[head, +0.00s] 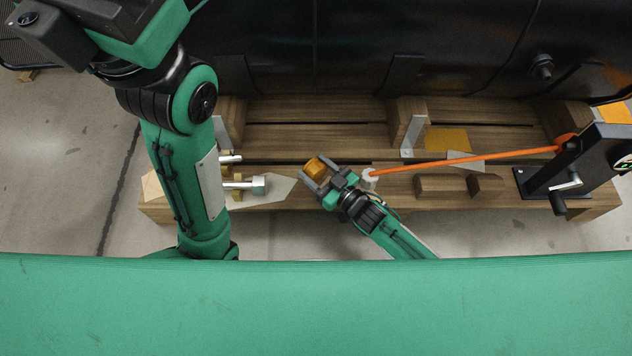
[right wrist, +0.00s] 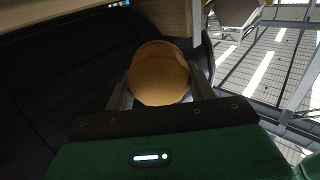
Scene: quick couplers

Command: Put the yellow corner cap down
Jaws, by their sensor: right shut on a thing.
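The yellow corner cap (head: 315,168) is a small orange-yellow block in the head view, over the wooden pallet (head: 300,140). My right gripper (head: 316,177) is shut on it, with a finger on each side. In the right wrist view the cap (right wrist: 158,75) fills the space between the fingers of the right gripper (right wrist: 160,95). I cannot tell whether the cap touches the boards beneath. My left arm comes down at the left of the head view, and its gripper does not show clearly.
Large black casings stand along the back of the pallet. An orange strap (head: 465,158) runs to a black post with a crank (head: 565,180) at the right. A metal fitting (head: 245,185) lies at the left. Wooden blocks (head: 440,186) sit right of my right gripper.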

